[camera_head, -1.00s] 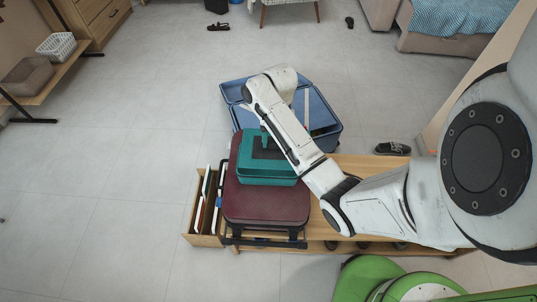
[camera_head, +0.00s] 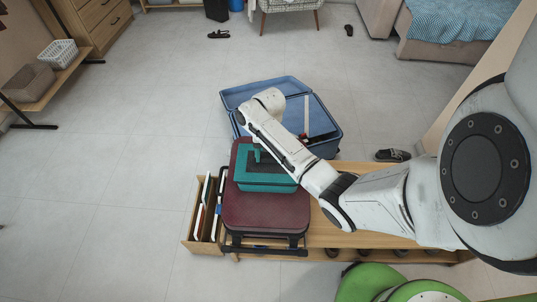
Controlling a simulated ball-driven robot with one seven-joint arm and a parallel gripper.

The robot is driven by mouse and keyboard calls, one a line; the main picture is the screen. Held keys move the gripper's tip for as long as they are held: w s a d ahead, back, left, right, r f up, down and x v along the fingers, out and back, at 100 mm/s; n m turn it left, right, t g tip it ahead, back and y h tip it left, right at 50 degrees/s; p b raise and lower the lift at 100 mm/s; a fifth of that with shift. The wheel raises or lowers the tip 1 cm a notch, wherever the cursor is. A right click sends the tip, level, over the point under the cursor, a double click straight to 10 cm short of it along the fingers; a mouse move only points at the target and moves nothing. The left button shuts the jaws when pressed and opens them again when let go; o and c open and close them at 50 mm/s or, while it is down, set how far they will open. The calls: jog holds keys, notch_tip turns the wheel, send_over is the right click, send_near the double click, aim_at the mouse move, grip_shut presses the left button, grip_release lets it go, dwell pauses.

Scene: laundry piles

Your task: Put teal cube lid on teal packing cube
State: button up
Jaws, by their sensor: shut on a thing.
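The teal packing cube (camera_head: 265,188) sits on the lid of a dark red suitcase. The teal cube lid (camera_head: 257,152) shows above it as a teal upright part and a darker top area, beneath the end of my arm. It looks level and over the cube. I cannot tell whether it touches the rim all round. My gripper (camera_head: 257,143) points down at it and is shut on the lid; its fingers are mostly hidden by my wrist and forearm. The right back corner of the cube and lid is also hidden.
The dark red suitcase (camera_head: 265,212) lies on a wooden bench (camera_head: 340,235). An open blue suitcase (camera_head: 325,120) lies behind it. A wooden bin with upright folders (camera_head: 205,225) stands at its left. A dark shoe (camera_head: 392,155) lies right. The floor at left is clear.

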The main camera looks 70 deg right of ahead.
jog(key=shift+f, duration=0.55)
jog(key=o, duration=1)
jog(key=shift+o, duration=0.2)
notch_tip(320, 180, up, 13)
jog(key=d+p, duration=0.2)
jog(key=p, duration=0.1)
jog(key=w+a+f+m+t, duration=0.15)
jog(key=a+m, duration=0.35)
jog(key=a, duration=0.6)
jog(key=a+f+m, duration=0.2)
jog(key=a+m, duration=0.3)
jog(key=a, duration=0.5)
jog(key=s+a+r+m+h, duration=0.2)
jog(key=s+a+m, duration=0.2)
jog(key=s+m, duration=0.8)
jog(key=shift+s+a, duration=0.2)
jog(key=shift+s, duration=0.45)
